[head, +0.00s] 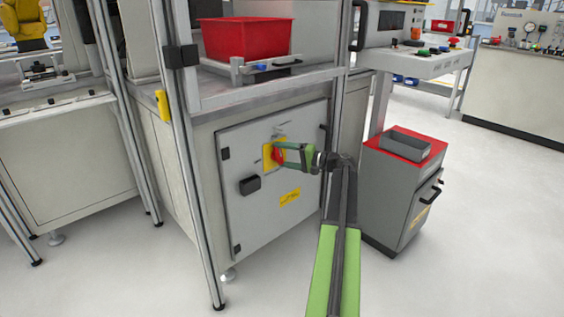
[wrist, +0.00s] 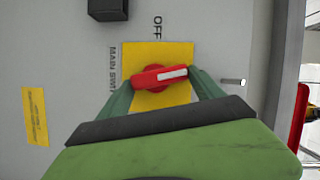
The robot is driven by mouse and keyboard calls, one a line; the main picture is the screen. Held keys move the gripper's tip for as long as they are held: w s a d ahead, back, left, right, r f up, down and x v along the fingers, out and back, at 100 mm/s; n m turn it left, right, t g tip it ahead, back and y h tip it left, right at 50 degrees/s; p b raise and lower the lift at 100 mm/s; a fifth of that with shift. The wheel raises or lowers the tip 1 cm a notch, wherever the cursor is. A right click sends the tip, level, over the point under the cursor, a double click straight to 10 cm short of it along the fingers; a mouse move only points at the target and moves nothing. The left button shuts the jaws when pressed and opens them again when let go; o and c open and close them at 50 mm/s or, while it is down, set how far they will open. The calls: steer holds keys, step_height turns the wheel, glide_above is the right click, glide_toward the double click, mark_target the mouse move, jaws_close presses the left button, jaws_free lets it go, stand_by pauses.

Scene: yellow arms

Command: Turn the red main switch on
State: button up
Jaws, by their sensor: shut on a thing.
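The red main switch (head: 277,156) sits on a yellow plate (head: 267,151) on the grey cabinet door (head: 240,205). In the wrist view the red handle (wrist: 150,77) lies nearly level, its right end slightly higher, with a white mark (wrist: 174,73) toward that right end. The word OFF (wrist: 158,25) stands above the plate in that view, and MAIN SWIT... runs down its left side. My gripper (head: 282,153) is shut on the handle, with one green fingertip at each end of it in the wrist view (wrist: 161,79). I see no ON label.
A black door latch (head: 250,185) and a yellow label (head: 290,197) are on the same door. A metal frame post (head: 340,110) stands just right of the door. A grey cart with a red top (head: 378,141) is further right. The front floor is clear.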

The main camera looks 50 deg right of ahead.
steer(key=shift+f+m+t+y+b, duration=0.15)
steer(key=shift+m+b, duration=0.3)
steer(key=shift+m, duration=0.1)
steer(key=shift+f+m+t+y+b, duration=0.1)
steer(key=shift+m+t+y+b, duration=0.05)
steer(key=shift+m+b, duration=0.35)
steer(key=shift+d+r+m, duration=0.1)
steer(key=shift+m, duration=0.25)
steer(key=o, duration=1.4)
steer(key=shift+c, duration=0.2)
steer(key=v, duration=1.7)
steer(key=shift+s+f, duration=0.2)
steer(key=shift+s, duration=0.05)
steer(key=shift+f, duration=0.1)
